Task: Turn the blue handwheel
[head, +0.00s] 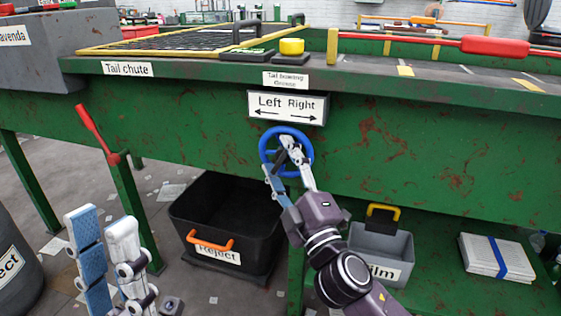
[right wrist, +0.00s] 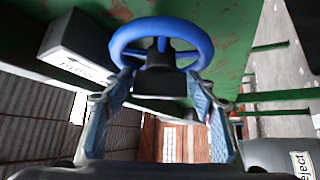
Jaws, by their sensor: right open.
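The blue handwheel (head: 266,146) is mounted on the green side of the belt frame, below a "Left Right" arrow sign (head: 288,107). My right gripper (head: 279,155) is open in front of the handwheel, overlapping its middle and lower part. In the right wrist view the handwheel (right wrist: 160,25) has a dark hub, and my right gripper's fingertips (right wrist: 160,79) are apart below and to either side of it. I cannot tell whether they touch the wheel. My left gripper (head: 102,215) is open and empty at the lower left, far from the wheel.
A black reject bin (head: 185,212) with an orange handle stands under the belt. A grey film bin (head: 400,245) and a paper stack (head: 490,255) sit to the right. A red lever (head: 97,133) sticks up left of the wheel. The belt edge overhangs above.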

